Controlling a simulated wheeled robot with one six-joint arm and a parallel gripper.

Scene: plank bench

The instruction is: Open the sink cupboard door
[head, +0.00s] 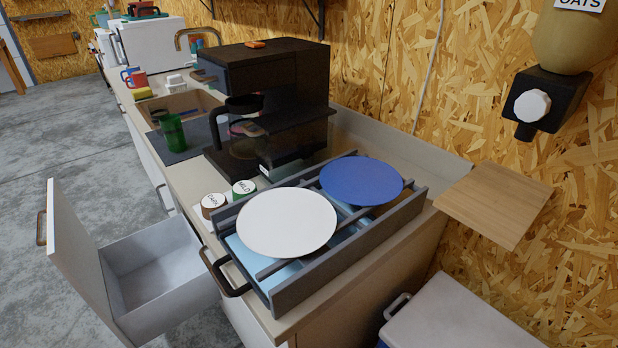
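The sink (205,99) is set in the counter beyond the coffee machine, with a curved tap (198,33) behind it. The cupboard front below the sink (143,150) shows only as a narrow, steeply angled pale strip. I cannot make out the door's edges there. A handle (164,198) stands out from the front lower down, beside the open drawer; I cannot tell which front it belongs to. My gripper is not in view.
A deep white drawer (150,262) is pulled out into the floor space, left of the counter. A drawer-like tray with white (287,222) and blue (361,181) plates sits nearby. Grey floor (75,125) is clear beyond. A coffee machine (275,100) stands on the counter.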

